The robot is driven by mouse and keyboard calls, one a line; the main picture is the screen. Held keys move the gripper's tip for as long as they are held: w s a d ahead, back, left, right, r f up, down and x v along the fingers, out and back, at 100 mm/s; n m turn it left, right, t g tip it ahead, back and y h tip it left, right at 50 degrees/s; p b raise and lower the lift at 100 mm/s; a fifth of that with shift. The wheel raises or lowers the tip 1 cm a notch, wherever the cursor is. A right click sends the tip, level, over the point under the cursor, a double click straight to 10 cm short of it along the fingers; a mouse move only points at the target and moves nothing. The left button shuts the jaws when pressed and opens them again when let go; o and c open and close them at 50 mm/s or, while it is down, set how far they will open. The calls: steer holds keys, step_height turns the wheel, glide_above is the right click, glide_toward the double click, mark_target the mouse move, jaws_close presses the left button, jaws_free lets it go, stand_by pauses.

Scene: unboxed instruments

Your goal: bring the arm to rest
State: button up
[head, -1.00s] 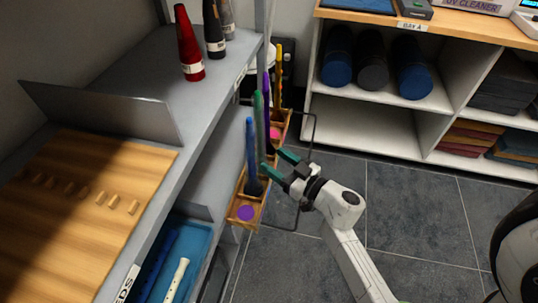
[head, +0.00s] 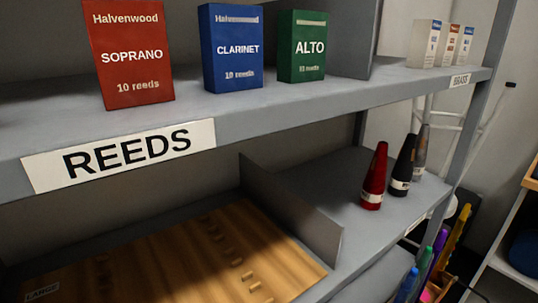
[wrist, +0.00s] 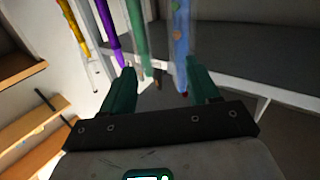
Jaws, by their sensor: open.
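My gripper (wrist: 160,80) shows only in the wrist view, where its two dark green fingers stand apart with nothing clamped between them. Beyond the fingertips hang several coloured sticks: a blue one (wrist: 181,45), a green one (wrist: 137,40), a purple one (wrist: 109,35) and a yellow one (wrist: 74,28). The green and blue sticks appear between or just past the fingers; I cannot tell how close they are. In the head view the upper parts of the sticks show at the lower right, such as the blue one (head: 406,285). My arm is outside the head view.
The head view shows a grey shelf with reed boxes, red (head: 127,55), blue (head: 231,48) and green (head: 302,47). Dark and red bottles (head: 374,177) stand on the lower shelf beside a divider (head: 290,212) and wooden board (head: 215,255). Wooden shelving (wrist: 25,125) shows at wrist-view left.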

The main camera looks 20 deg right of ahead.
steer(key=s+d+r+m+g+h+p, duration=0.2)
steer(key=d+r+m+g+h, duration=0.1)
steer(key=g+h, duration=0.1)
steer(key=s+a+f+n+g+y+p, duration=0.2)
steer(key=s+a+g+y, duration=0.2)
steer(key=a, duration=0.5)
steer(key=s+a+f+n+g+y+p, duration=0.2)
steer(key=s+a+n+g+y+p, duration=0.1)
steer(key=s+a+g, duration=0.5)
steer(key=shift+s+a+f+y, duration=0.35)
steer(key=shift+s+a+y, duration=0.45)
steer(key=shift+a+y, duration=0.15)
